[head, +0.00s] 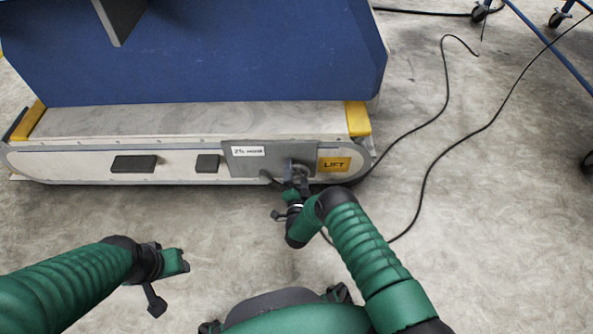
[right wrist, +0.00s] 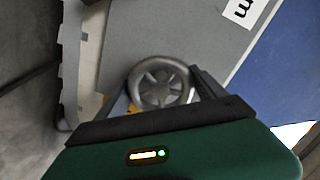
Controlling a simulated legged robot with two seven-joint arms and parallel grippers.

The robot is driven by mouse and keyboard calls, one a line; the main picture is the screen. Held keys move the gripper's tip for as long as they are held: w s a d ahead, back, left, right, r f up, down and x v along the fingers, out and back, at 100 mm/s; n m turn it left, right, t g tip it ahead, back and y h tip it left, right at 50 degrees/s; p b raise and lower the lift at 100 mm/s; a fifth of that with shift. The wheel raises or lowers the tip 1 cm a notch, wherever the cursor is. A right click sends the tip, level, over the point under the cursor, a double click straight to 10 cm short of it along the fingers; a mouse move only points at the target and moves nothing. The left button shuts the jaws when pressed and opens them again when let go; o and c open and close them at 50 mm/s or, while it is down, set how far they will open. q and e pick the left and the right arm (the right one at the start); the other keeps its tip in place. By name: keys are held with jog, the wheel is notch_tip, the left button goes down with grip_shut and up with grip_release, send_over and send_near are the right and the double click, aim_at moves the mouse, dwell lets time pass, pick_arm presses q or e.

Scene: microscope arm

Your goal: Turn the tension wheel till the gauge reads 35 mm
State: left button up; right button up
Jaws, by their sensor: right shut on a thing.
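The tension wheel (head: 300,168) is a small grey spoked wheel on a grey plate (head: 268,148) at the right end of the conveyor side. In the right wrist view the wheel (right wrist: 160,82) sits between the two fingers of my right gripper (right wrist: 166,88). My right gripper (head: 296,183) is shut on the wheel and partly hides it in the head view. The white gauge label (head: 248,151) on the plate has blurred digits followed by "mm"; I cannot read the number surely. My left gripper (head: 178,262) is away from the conveyor, above the floor; its jaw state is unclear.
A yellow LIFT label (head: 334,164) is right of the wheel. Two dark blocks (head: 134,163) are on the conveyor side to the left. A blue panel (head: 200,55) stands behind the belt. A black cable (head: 425,190) lies on the floor at right. Floor in front is clear.

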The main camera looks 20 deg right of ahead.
jog(key=n, duration=0.4)
jog(key=shift+s+a+f+n+p, duration=0.15)
jog(key=shift+f+n+p, duration=0.15)
jog(key=shift+n+p, duration=0.1)
jog(key=n, duration=0.5)
jog(key=shift+f, duration=0.1)
jog(key=shift+s+d+n, duration=0.1)
jog(key=shift+d+n, duration=0.1)
jog(key=shift+n, duration=0.1)
jog(key=o, duration=1.3)
jog(key=shift+f, duration=0.1)
jog(key=shift+o, duration=0.2)
jog(key=shift+r, duration=0.2)
